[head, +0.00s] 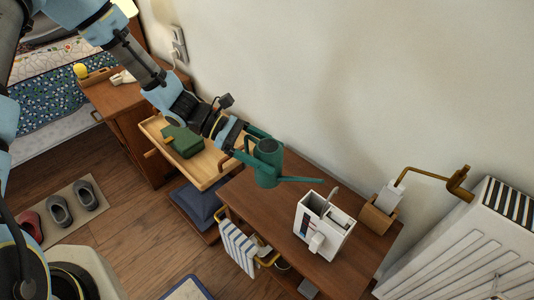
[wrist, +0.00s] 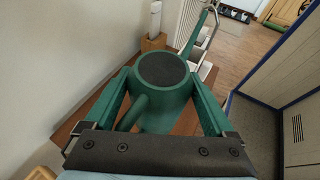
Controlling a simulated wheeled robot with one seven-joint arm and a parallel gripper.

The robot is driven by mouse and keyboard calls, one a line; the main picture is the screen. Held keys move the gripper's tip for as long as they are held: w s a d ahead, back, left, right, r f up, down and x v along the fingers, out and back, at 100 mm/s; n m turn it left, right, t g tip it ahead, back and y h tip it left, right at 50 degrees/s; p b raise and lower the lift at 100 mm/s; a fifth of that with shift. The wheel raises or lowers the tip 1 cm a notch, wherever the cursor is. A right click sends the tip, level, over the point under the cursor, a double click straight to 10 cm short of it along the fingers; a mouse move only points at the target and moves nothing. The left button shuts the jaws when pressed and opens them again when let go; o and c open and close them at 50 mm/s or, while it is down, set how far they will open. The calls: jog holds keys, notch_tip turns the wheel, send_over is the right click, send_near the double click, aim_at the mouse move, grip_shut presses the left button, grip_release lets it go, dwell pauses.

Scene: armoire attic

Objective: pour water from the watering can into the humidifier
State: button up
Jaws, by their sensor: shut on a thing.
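A green watering can (head: 268,172) is held upright above the left part of a brown wooden table (head: 318,270). Its thin spout points right in the head view, with the tip near the humidifier's top. My gripper (head: 264,154) is shut on the can, one finger on each side of its body. In the wrist view, the can (wrist: 163,72) shows its round dark top between my fingers (wrist: 160,85), and its spout (wrist: 194,36) points away. The white humidifier (head: 322,228) stands on the table, apart from the can, with an open top. Its water level is hidden.
A wooden holder with a white item (head: 378,212) stands behind the humidifier, near the white radiator (head: 455,250) and its brass pipe. A wooden tray (head: 209,172) with a green box (head: 182,141) lies under my arm. A striped towel (head: 238,246) hangs at the table's front.

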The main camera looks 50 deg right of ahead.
jog(key=shift+f+b, duration=1.55)
jog(key=shift+f, duration=0.4)
jog(key=shift+r+t+p, duration=0.4)
jog(key=shift+r+p, duration=0.45)
jog(key=shift+p, duration=0.1)
jog(key=shift+w+r+m+t+y+p, duration=0.1)
jog(key=shift+r+m+t+y+p, duration=0.2)
jog(key=shift+r+t+p, duration=0.65)
jog(key=shift+f, duration=0.1)
